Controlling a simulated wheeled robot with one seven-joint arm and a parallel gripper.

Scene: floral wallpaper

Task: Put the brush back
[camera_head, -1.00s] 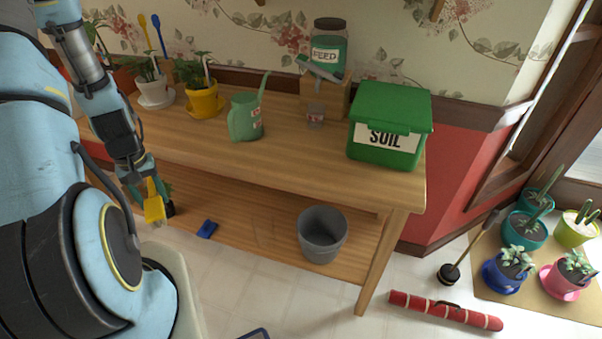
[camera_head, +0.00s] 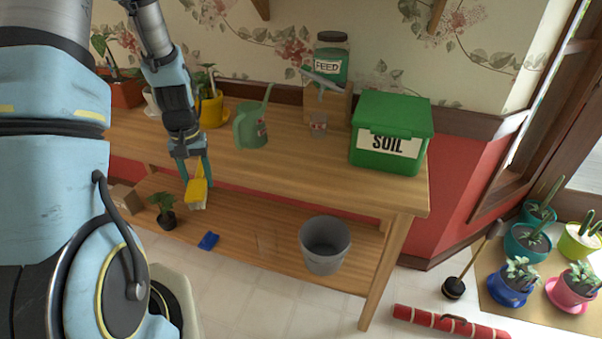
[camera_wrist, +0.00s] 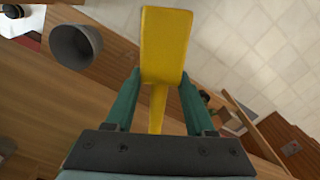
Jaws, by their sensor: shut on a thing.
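The yellow brush (camera_head: 197,193) is held in my gripper (camera_head: 192,170) and hangs with its wide, paler end down. It is in the air in front of the table's left half, with the lower shelf behind and below it. In the wrist view the brush (camera_wrist: 165,45) points away from me, and its narrow handle lies between the teal fingers of my gripper (camera_wrist: 158,95). The fingers are shut on it. The bristles cannot be made out clearly.
The wooden table (camera_head: 300,172) carries a green watering can (camera_head: 251,128), a soil box (camera_head: 390,132) and a feed jar (camera_head: 331,62). The lower shelf (camera_head: 260,238) holds a small plant (camera_head: 165,210), a blue item (camera_head: 208,241) and a grey bucket (camera_head: 325,245). Bare shelf lies between the last two.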

